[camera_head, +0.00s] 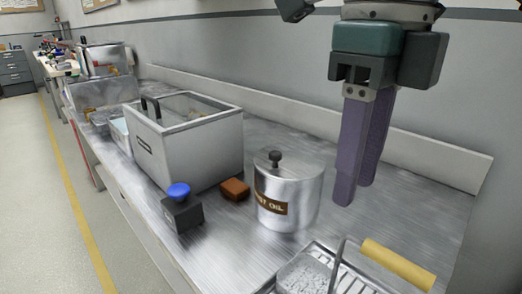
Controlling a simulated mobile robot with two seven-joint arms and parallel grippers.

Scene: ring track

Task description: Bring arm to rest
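My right gripper (356,190) hangs at the upper right with its two long purple fingers pointing down. It is above or beside the back part of the metal counter (275,140), to the right of a lidded metal pot (303,200). Nothing shows between the fingers. They overlap in this view, so I cannot tell how far apart they are, or whether the tips touch the counter. My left gripper is not in view. A dark piece at the top edge cannot be identified.
A brown block (234,190) lies left of the pot. A black box with a blue button (179,191) stands at the counter's front edge. A large grey bin (190,150) is behind it. A wire rack with a yellow bar (398,264) sits at the bottom right.

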